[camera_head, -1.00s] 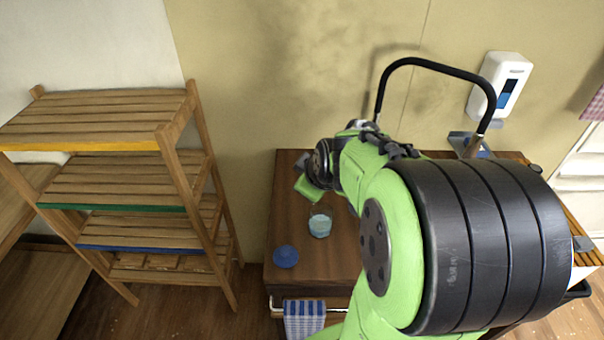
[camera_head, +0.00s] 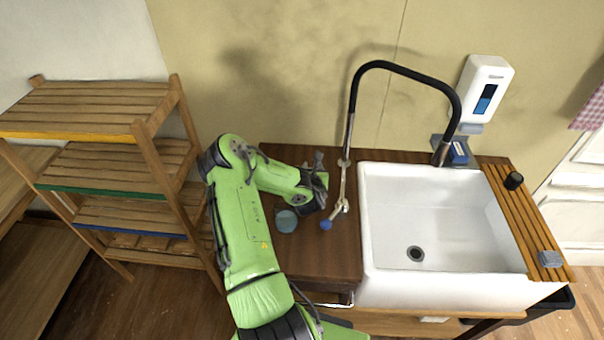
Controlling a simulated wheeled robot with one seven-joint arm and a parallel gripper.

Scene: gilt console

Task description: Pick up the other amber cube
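No amber cube can be made out in the head view. My gripper (camera_head: 318,190) is over the wooden counter (camera_head: 335,262), left of the sink. It is small and dark here, and its fingers cannot be made out clearly, so I cannot tell whether it is open or holds anything. A round, grey-blue cup-like thing (camera_head: 286,221) stands on the counter just below and left of the gripper. My green arm covers the counter's left part.
A white sink (camera_head: 410,280) with a tall black tap (camera_head: 405,66) is at right. A slatted board (camera_head: 535,235) carries a grey-blue block (camera_head: 550,258) and a black piece (camera_head: 513,181). A small blue thing (camera_head: 326,225) lies near the gripper. A wooden shelf (camera_head: 95,100) stands left.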

